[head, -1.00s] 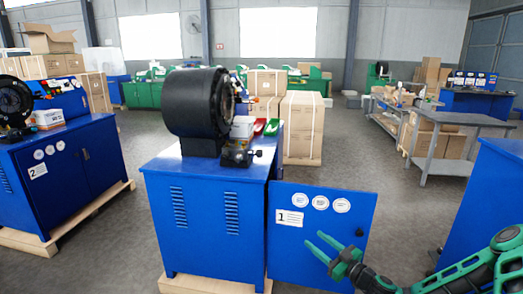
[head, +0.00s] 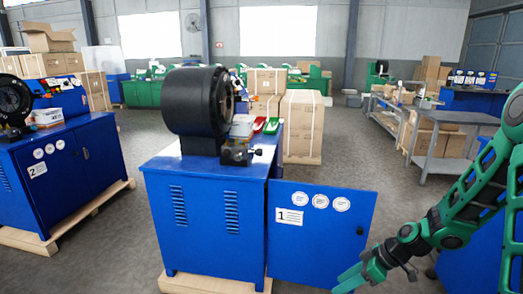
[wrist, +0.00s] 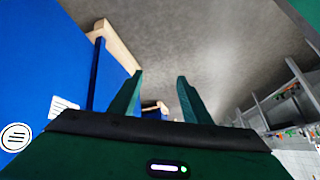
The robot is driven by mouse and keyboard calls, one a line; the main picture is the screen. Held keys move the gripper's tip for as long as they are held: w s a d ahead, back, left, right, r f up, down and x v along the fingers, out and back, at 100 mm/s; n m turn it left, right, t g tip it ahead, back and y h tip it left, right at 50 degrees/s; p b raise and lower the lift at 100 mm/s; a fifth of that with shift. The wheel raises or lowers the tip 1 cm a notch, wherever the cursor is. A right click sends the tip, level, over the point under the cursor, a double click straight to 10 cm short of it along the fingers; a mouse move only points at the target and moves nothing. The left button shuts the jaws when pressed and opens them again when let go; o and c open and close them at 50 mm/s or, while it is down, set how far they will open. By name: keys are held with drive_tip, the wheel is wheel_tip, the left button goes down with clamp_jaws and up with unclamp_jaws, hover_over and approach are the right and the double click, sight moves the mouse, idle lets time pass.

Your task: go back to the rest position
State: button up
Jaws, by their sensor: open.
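My gripper (head: 350,279) is low at the lower right in the head view, in front of the lower right part of the blue door marked 1 (head: 300,245). In the wrist view my gripper (wrist: 158,95) shows two green fingers spread apart with nothing between them. The door stands swung out to the right of the blue crimper cabinet (head: 205,220). In the wrist view the blue panel with its white labels (wrist: 62,105) lies to the left of the fingers.
A black crimper head (head: 195,100) sits on the cabinet, with a white box (head: 242,126) and red and green trays beside it. Cabinet 2 (head: 70,165) stands at the left. A grey table (head: 440,118) and stacked cartons (head: 302,125) stand behind. Grey floor lies open between them.

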drive_tip(key=s+d+r+m+h, duration=0.2)
drive_tip(key=s+d+r+m, duration=0.3)
drive_tip(key=s+r, duration=0.2)
drive_tip(key=s+d+r+m+g+h, duration=0.1)
drive_tip(key=s+d+r+m, duration=0.4)
drive_tip(key=s, duration=0.6)
drive_tip(key=s+d+r+m+g+h, duration=0.1)
drive_tip(key=s+d+r+m+h, duration=0.3)
drive_tip(key=s+r+m, duration=0.3)
drive_tip(key=s+d+r, duration=0.1)
drive_tip(key=s+r, duration=0.1)
drive_tip(key=s, duration=0.1)
drive_tip(key=shift+d+r, duration=0.25)
drive_tip(key=shift+d, duration=0.15)
drive_tip(key=shift+w+f, duration=0.25)
drive_tip(key=shift+w, duration=0.35)
